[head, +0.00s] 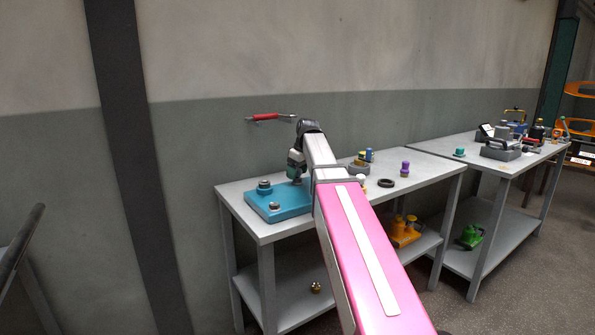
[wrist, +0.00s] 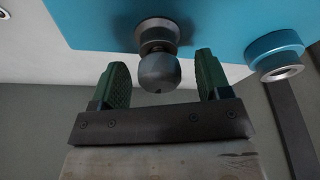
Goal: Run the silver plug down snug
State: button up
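A blue block (head: 290,205) lies on the left end of the near workbench. In the wrist view, a grey metal plug (wrist: 158,72) with a rounded knob stands on the blue block (wrist: 100,22), on a round collar. My gripper (wrist: 163,72) is open, with its green-padded fingers on either side of the knob and a visible gap on each side. In the head view my gripper (head: 296,168) is low over the back right of the block, largely hiding that plug. Whether the plug sits fully down cannot be told.
A raised blue collar with a silver centre (wrist: 280,58) is to the right in the wrist view. Another silver fitting (head: 274,206) is at the block's front. A black ring (head: 386,183) and a purple knob (head: 405,168) are right of my arm. A red-handled tool (head: 265,117) hangs behind.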

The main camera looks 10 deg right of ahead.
jog(key=c, duration=1)
jog(key=shift+m, duration=0.9)
jog(key=shift+m+h, duration=0.4)
jog(key=shift+m, duration=0.4)
jog(key=shift+m+t, duration=0.4)
jog(key=shift+m, duration=0.5)
